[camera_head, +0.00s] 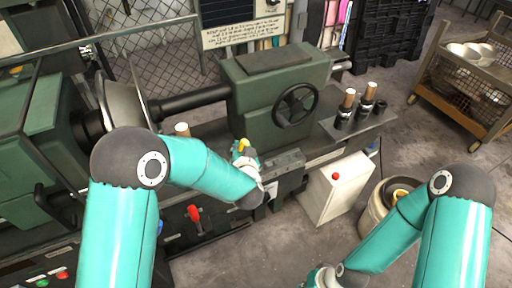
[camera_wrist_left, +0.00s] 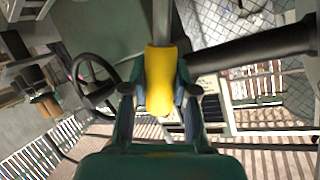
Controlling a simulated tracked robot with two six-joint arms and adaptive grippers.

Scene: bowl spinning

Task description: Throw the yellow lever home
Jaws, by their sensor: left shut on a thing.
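The yellow lever (camera_head: 243,145) stands at the front of the green tailstock (camera_head: 275,95) of the lathe. In the left wrist view its yellow grip (camera_wrist_left: 160,80) sits between the two fingers, with a grey shaft running up from it. My left gripper (camera_head: 244,155) is at the lever in the head view, and in the left wrist view the gripper (camera_wrist_left: 162,98) is shut on the yellow grip. My right gripper (camera_head: 322,280) is low at the bottom edge of the head view, mostly cut off, and its fingers are hidden.
A black handwheel (camera_head: 295,105) is on the tailstock. A red-handled lever (camera_head: 194,213) stands lower left. Wooden-handled tools (camera_head: 348,101) stand on a side shelf. A white box with a red button (camera_head: 336,177) and a bucket (camera_head: 374,221) stand on the floor. A wheeled cart (camera_head: 465,75) is far right.

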